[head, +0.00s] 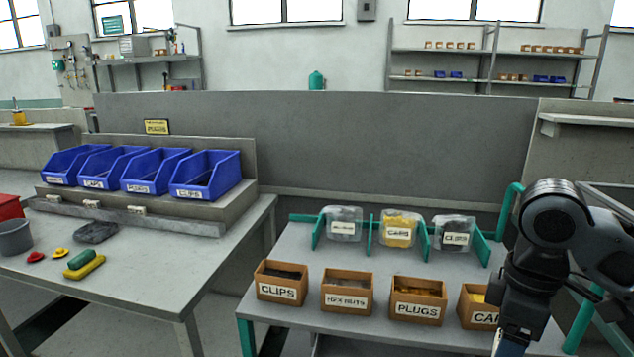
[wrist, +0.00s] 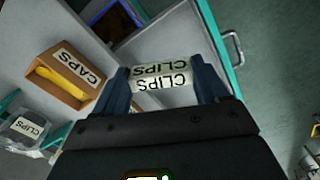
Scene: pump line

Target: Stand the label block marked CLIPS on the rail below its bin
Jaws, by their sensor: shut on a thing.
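My gripper (wrist: 163,88) is shut on a white label block (wrist: 160,77) marked CLIPS, with a finger on each side of it. In the head view my gripper (head: 508,346) is at the bottom right, partly cut off by the frame, over the right table's edge. The blue bin marked CLIPS (head: 205,176) is the rightmost of the blue bins on the left table. The rail (head: 180,222) runs along the front below these bins. Small pale blocks (head: 136,210) stand on it farther left; their text is too small to read. The rail below the CLIPS bin looks bare.
Wooden boxes (head: 417,301), one also marked CLIPS (head: 280,283), and clear bags (head: 398,230) are on the right table. A dark tray (head: 96,232), a green-and-yellow item (head: 84,266) and a grey bucket (head: 15,238) are on the left table. A gap separates the tables.

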